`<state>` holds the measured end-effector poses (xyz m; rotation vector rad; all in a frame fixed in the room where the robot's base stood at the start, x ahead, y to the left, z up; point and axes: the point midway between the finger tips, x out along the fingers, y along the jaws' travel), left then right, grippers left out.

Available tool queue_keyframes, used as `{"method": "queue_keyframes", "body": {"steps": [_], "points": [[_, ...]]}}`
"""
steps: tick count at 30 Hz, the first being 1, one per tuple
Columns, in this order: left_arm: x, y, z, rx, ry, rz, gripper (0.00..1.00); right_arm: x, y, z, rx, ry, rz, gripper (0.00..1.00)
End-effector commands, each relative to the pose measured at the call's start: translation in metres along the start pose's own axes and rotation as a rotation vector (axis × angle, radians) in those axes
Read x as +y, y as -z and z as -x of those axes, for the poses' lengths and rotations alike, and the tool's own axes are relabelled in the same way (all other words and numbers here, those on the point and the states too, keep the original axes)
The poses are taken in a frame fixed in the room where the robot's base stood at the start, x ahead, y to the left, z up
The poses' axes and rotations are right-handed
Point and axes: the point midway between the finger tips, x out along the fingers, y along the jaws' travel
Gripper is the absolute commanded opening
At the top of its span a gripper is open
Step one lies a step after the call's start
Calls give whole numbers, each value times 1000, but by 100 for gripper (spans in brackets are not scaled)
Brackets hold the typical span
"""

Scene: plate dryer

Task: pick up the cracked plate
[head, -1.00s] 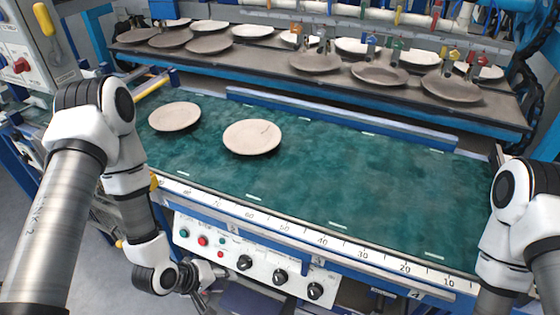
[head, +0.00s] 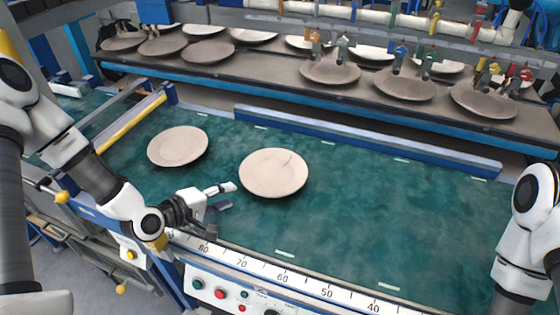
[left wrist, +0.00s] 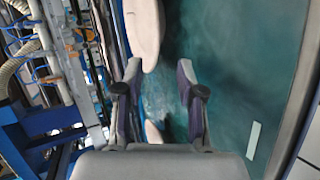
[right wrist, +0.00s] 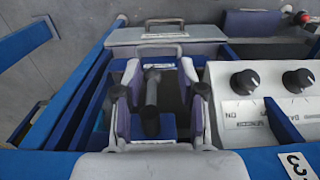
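The cracked plate (head: 273,174) is pale and round, with a dark crack line near its upper right rim. It lies flat on the green mat (head: 400,220). My left gripper (head: 226,196) is open and empty, low by the mat's front edge, just left of this plate and apart from it.
A second pale plate (head: 178,146) without a visible crack lies left of the cracked one. A blue rail (head: 370,143) runs behind the mat. Several plates stand on the rear shelf (head: 260,73). The front control panel (head: 222,283) has knobs and buttons. The mat's right side is clear.

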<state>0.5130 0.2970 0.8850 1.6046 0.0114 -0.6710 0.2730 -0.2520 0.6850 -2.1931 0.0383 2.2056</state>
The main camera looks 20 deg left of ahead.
Motion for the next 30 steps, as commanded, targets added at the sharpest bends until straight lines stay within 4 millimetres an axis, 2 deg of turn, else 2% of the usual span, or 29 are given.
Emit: {"method": "queue_keyframes", "body": {"steps": [10, 17, 24, 26, 27, 28, 30], "points": [[0, -2, -35, -3, 4, -7, 38, 0, -1, -3, -3, 0, 0, 40], [1, -2, -72, -3, 3, -6, 38, 0, -1, 1, -2, 0, 0, 40], [1, -2, -76, -1, 1, -1, 38, 0, -1, 1, -2, 0, 0, 40], [1, -2, -76, -1, 1, -1, 20, 0, -1, 1, -2, 0, 0, 40], [1, -2, -76, -1, 1, -1, 6, 0, -1, 1, -2, 0, 0, 40], [1, -2, -76, -1, 1, -1, 0, 0, -1, 1, -2, 0, 0, 40], [1, -2, -76, -1, 1, -1, 0, 0, -1, 1, -2, 0, 0, 40]]}}
